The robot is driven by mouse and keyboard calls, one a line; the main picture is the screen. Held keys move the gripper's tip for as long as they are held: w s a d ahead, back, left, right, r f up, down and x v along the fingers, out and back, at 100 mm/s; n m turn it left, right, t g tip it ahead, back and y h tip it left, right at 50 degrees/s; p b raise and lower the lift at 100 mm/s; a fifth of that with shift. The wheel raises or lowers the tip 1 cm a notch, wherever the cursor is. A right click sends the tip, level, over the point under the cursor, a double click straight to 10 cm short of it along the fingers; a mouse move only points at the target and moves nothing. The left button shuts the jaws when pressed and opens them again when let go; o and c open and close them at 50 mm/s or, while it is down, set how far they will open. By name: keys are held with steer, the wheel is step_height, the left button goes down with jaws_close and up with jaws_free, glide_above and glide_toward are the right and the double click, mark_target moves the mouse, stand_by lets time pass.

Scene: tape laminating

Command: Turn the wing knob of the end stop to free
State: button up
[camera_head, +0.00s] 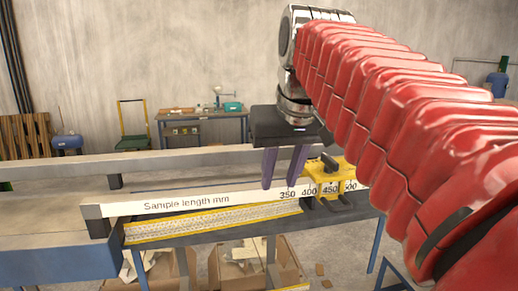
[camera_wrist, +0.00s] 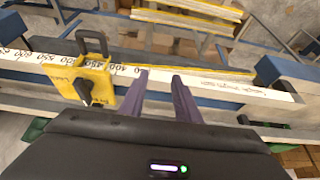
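The end stop is a yellow block (camera_head: 322,180) on the rail with the length scale, around the 450 mark. Its black wing knob (camera_head: 330,163) sits on top. In the wrist view the end stop (camera_wrist: 98,75) is left of my fingers, with the wing knob (camera_wrist: 84,90) set slantwise on its face and a black loop handle (camera_wrist: 92,42) on its far edge. Small lettering beside the knob is too blurred to read. My gripper (camera_head: 279,186), also in the wrist view (camera_wrist: 160,76), is open and empty, its two purple fingers apart, left of the knob and clear of it.
The white scale strip (camera_head: 190,203) reads "Sample length mm". A yellow-edged textured strip (camera_head: 215,222) runs below it. Cardboard boxes (camera_head: 245,262) stand under the bench. A workbench (camera_head: 203,118) and a green chair (camera_head: 132,125) are at the back wall.

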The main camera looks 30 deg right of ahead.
mark_target(330, 158)
steer(key=s+d+r+m, duration=0.1)
steer(key=s+d+r, duration=0.2)
steer(key=d+r, duration=0.9)
step_height(330, 158, up, 2)
steer(key=shift+r+m+g+h, duration=0.1)
steer(key=shift+m+g+h, duration=0.2)
steer(key=shift+m+g, duration=0.1)
steer(key=shift+f, duration=0.2)
steer(key=shift+x, duration=6.7)
steer(key=shift+c, duration=0.6)
jaws_close()
